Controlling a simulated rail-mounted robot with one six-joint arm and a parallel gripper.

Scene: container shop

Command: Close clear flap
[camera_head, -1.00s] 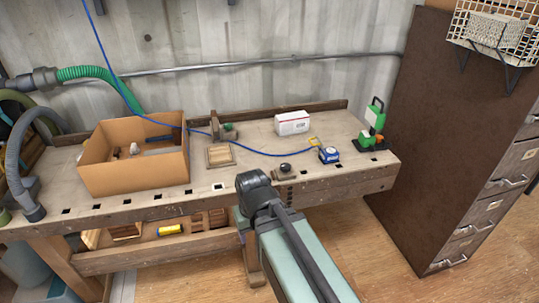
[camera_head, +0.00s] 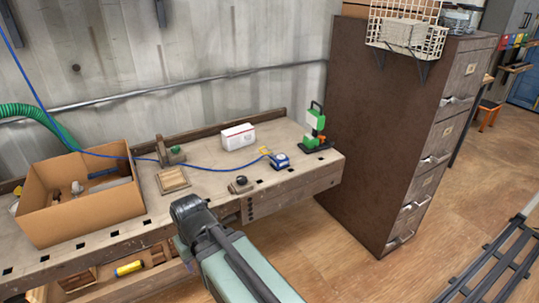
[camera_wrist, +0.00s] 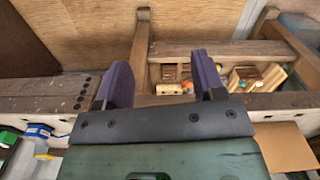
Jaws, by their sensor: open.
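I cannot make out a clear flap in either view. My gripper (camera_wrist: 162,82) shows in the wrist view with its two purple-padded fingers apart and nothing between them. Beyond the fingers are a wooden leg and the bench's lower shelf. In the head view my arm reaches toward the front edge of the workbench (camera_head: 215,192), and the fingers are hidden there.
An open cardboard box (camera_head: 90,215) stands at the bench's left. A white box (camera_head: 238,136), a blue item (camera_head: 280,161) and a green device (camera_head: 316,122) stand right of it. A brown filing cabinet (camera_head: 375,130) stands right of the bench.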

